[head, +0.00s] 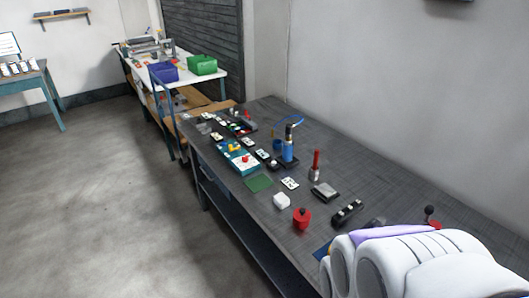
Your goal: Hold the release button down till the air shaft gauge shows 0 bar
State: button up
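I cannot make out an air shaft gauge or a bar reading in the head view. No release button can be identified for sure. Among the bench items, a red round piece with a dark knob (301,218) stands near the bench's front edge. A black block with lighter parts on top (348,212) lies to its right. A blue upright device with a blue hose (288,150) stands further back. A white, rounded part of my own body, with a purple strip, covers the lower right corner and hides that end of the bench. My gripper's fingers do not show.
The dark workbench (350,170) runs along the wall. It also bears a red-handled tool (315,165), a white block (281,201), a green mat (259,183) and a teal tray (238,158). A white table with blue and green bins (203,65) stands beyond. The left floor is clear.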

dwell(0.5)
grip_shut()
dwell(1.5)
